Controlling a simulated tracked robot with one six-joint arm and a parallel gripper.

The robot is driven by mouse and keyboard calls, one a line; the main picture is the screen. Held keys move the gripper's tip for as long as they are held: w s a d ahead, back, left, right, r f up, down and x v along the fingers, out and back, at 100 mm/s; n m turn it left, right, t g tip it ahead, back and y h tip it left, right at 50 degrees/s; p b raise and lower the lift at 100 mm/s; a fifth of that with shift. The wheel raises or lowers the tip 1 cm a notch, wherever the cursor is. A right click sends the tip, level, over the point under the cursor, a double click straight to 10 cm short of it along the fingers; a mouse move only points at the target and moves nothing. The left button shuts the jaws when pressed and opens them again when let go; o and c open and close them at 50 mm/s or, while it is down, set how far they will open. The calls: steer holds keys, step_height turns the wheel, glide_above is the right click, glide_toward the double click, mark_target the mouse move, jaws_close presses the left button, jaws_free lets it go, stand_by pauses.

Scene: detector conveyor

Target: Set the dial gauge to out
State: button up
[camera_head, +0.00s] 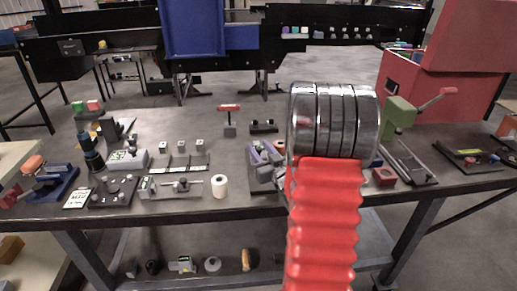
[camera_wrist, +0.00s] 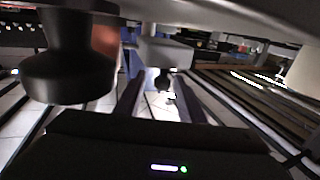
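I cannot pick out the dial gauge for certain. In the head view a small slide fixture (camera_head: 180,187) with a dark round part on its rail lies on the bench, left of a white roll. A fixture with dark round parts (camera_head: 92,158) stands further left. In the wrist view the dark housing of my gripper (camera_wrist: 160,110) fills the bottom. Two dark bars run forward from it, but I cannot tell whether they are its fingers. A large black knob-shaped part (camera_wrist: 68,60) is close at upper left. The gripper is hidden in the head view.
The dark workbench (camera_head: 225,207) carries many small fixtures. A red box (camera_head: 440,95) stands at right. A black conveyor (camera_head: 120,22) runs behind. My red arm covers the bench's right-centre.

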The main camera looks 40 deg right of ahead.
steer(key=shift+a, duration=0.1)
jaws_close()
stand_by(0.3)
steer(key=shift+h, duration=0.3)
